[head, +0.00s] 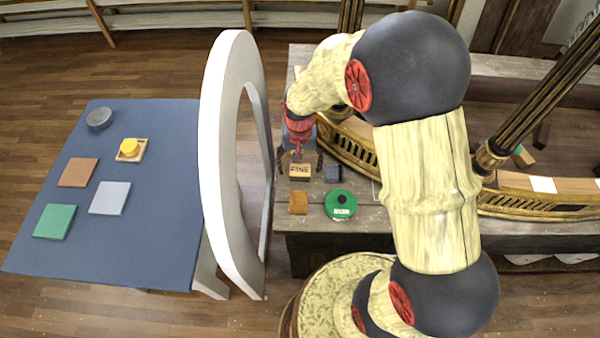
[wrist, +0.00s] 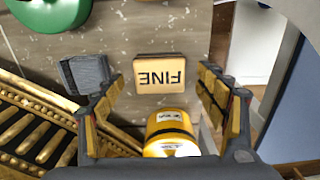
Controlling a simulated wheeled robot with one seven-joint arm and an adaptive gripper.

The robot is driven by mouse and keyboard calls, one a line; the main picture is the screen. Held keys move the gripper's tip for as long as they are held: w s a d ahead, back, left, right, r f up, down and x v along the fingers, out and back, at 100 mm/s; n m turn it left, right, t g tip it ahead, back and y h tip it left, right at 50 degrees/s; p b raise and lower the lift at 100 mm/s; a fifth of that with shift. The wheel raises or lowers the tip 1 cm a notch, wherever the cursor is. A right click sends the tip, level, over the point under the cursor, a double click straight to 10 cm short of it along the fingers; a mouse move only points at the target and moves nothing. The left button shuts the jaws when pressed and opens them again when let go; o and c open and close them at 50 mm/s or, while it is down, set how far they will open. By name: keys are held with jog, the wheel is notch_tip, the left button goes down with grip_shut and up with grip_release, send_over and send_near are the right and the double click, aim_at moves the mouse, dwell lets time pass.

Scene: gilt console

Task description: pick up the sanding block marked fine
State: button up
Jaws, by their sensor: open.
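The tan sanding block marked FINE (head: 299,170) lies on the grey wooden top of the console. In the wrist view the block (wrist: 160,84) is face up, its lettering upside down, in the gap between the fingers. My gripper (head: 300,159) is open above it, pointing down. In the wrist view one finger of my gripper (wrist: 160,72) is on each side of the block, and nothing is held. I cannot tell how high the fingertips are above the top. A yellow canister with a white label (wrist: 171,134) shows close to the block, nearer the palm side of the picture.
A dark grey block (head: 333,173), an orange-brown block (head: 298,203) and a green round tin (head: 341,205) lie near the block. A gilt railing (head: 350,150) runs to its right. A white oval frame (head: 212,170) stands left, before a blue table (head: 150,240) with coloured squares.

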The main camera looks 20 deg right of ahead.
notch_tip(320, 180, down, 2)
jog(key=shift+f, duration=0.25)
jog(key=c, duration=1.4)
jog(key=shift+o, duration=0.2)
jog(key=shift+r, duration=0.1)
